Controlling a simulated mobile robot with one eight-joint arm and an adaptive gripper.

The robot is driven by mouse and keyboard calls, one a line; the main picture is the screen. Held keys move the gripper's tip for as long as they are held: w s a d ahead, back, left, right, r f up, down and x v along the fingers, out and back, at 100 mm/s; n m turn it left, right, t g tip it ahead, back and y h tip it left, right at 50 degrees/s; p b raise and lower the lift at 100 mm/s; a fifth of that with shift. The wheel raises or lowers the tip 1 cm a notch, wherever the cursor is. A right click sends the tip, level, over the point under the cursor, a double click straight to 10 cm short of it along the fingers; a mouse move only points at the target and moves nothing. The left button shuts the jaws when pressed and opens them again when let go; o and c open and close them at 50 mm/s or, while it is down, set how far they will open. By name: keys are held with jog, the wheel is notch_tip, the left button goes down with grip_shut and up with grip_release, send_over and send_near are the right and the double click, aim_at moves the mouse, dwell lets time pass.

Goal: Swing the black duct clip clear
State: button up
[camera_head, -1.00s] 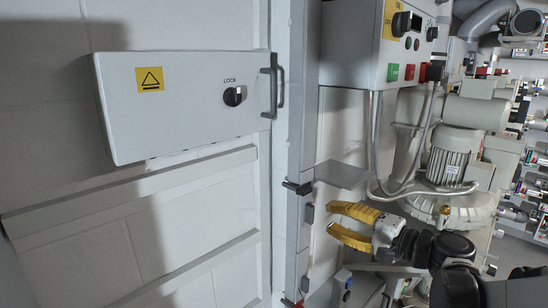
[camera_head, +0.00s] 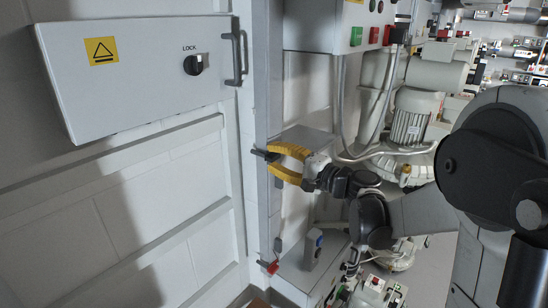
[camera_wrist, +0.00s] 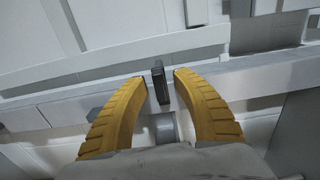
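The black duct clip (camera_head: 262,154) sticks out from the upright grey duct (camera_head: 268,90) in the head view. In the wrist view the clip (camera_wrist: 159,84) is a dark upright bar between my fingertips. My gripper (camera_head: 271,158) has yellow ribbed fingers and is open, with one finger on each side of the clip. In the wrist view a narrow gap shows between the clip and each fingertip of my gripper (camera_wrist: 160,77). The clip's base is partly hidden by the fingers in the head view.
A white box with a LOCK knob (camera_head: 196,64) and a grey handle (camera_head: 236,58) is on the wall left of the duct. A grey shelf plate (camera_head: 305,140) sits just behind my fingers. A red-tagged clip (camera_head: 270,266) is lower on the duct. A motor (camera_head: 412,117) stands at right.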

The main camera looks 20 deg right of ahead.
grip_shut()
jog(key=shift+n, duration=0.3)
jog(key=n+b, duration=0.1)
jog(key=n, duration=0.2)
jog(key=shift+r+n+b, duration=0.15)
jog(key=shift+n+b, duration=0.2)
jog(key=shift+n, duration=0.05)
jog(key=n, duration=0.2)
jog(key=n+b, duration=0.1)
jog(key=n, duration=0.1)
jog(key=shift+s+a+r+n, duration=0.1)
jog(key=shift+r+n, duration=0.1)
jog(key=shift+n, duration=0.1)
jog(key=n+b, duration=0.1)
jog(key=n, duration=0.3)
jog(key=shift+s+a+r, duration=0.1)
jog(key=shift+a, duration=0.05)
jog(key=shift+s+a+r+n+b, duration=0.1)
jog(key=shift+n+b, duration=0.05)
jog(key=shift+n, duration=1.1)
jog(key=shift+a+n+b, duration=0.1)
jog(key=shift+n+b, duration=0.05)
jog(key=shift+n, duration=1.1)
